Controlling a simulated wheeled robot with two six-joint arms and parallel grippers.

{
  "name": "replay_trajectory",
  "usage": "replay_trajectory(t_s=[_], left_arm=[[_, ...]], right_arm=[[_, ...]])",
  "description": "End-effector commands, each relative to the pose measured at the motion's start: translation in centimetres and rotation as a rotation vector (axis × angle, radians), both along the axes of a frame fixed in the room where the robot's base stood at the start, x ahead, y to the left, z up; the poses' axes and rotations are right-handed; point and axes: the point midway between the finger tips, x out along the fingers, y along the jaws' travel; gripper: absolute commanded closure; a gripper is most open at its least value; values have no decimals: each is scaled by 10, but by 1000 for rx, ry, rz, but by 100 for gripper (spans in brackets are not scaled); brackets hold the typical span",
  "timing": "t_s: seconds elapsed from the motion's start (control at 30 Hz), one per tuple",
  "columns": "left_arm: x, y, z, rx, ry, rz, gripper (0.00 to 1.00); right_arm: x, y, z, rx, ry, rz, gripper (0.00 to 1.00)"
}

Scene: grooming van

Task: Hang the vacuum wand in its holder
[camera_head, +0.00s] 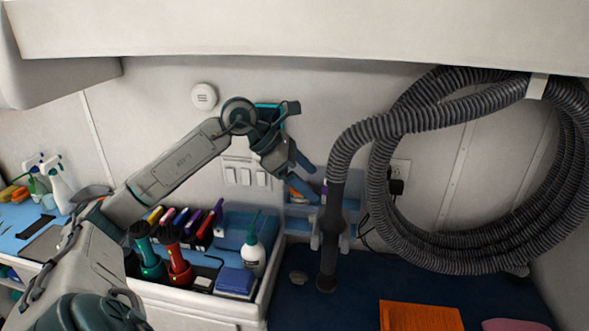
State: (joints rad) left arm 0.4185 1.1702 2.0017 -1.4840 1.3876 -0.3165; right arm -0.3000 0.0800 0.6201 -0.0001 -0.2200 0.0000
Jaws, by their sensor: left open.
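The vacuum wand (329,254) is a dark grey tube at the end of the ribbed grey hose (364,133). It hangs nearly upright in front of the back wall. A light grey holder (316,236) shows at the wand's middle, with parts on both sides of it. I cannot tell how firmly the wand sits in it. My left gripper (307,176) is open and empty, just left of the wand's upper part, with a small gap in the picture. My right gripper is not in view.
A white tray (262,297) with clippers, bottles and a blue block stands below my left arm. The hose loops (485,262) hang on the right wall. An orange mat (420,317) lies on the dark blue surface (345,300). A cabinet (300,28) overhangs above.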

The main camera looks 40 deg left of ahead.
Motion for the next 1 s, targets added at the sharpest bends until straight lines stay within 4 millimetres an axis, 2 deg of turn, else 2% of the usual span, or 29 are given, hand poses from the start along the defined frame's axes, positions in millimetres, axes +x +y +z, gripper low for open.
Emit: replay_trajectory(t_s=[0.6,1.0], left_arm=[[-14,17,21,2,0,1,10],[-17,19,27,0,1,1,10]], right_arm=[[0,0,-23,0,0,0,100],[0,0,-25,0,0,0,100]])
